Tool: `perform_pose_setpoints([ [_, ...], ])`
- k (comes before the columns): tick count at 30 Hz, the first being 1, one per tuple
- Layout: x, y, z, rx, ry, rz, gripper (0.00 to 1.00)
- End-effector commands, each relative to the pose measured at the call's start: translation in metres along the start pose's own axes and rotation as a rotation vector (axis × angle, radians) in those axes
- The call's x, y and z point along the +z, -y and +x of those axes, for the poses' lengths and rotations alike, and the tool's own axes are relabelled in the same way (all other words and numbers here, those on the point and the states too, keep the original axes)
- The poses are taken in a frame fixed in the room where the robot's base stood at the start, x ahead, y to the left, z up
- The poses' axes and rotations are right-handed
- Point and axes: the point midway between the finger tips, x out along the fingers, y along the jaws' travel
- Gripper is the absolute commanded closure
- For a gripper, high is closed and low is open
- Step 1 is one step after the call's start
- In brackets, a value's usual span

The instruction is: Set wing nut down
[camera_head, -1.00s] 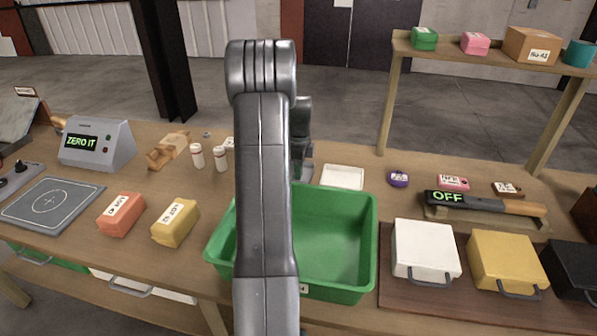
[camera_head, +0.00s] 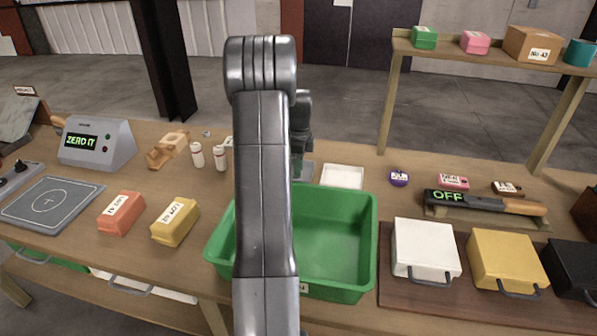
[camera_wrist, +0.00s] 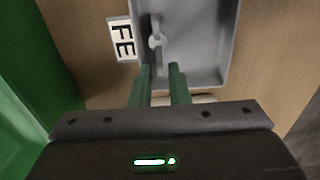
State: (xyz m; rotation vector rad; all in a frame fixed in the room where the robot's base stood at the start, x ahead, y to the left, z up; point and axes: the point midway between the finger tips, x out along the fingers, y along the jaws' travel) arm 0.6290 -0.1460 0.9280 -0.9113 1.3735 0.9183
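The wing nut (camera_wrist: 156,40) is a small grey piece in the wrist view. It appears to lie inside a shallow grey tray (camera_wrist: 205,70), near the tray's left side and next to a label reading "FE" (camera_wrist: 122,39). My gripper (camera_wrist: 160,68) has two green fingers with a gap between them. The fingertips are just short of the wing nut in the picture and appear clear of it. In the head view my arm hides the wing nut, and only a bit of the grey tray (camera_head: 307,172) shows beside it.
A green bin (camera_head: 340,285) stands in front of the tray, beneath my arm. A white tray (camera_head: 342,176) is to the right. White and yellow cases (camera_head: 507,262) stand at the front right.

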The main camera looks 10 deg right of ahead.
Motion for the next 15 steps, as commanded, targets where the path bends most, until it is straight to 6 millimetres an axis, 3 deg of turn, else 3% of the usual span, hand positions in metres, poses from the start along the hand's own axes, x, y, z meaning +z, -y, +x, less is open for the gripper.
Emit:
perform_pose_setpoints([
  [9,0.000,0.001,-0.069,-0.005,0.001,0.000,0.84],
  [15,0.000,0.000,-0.092,-0.002,0.001,0.000,0.84],
])
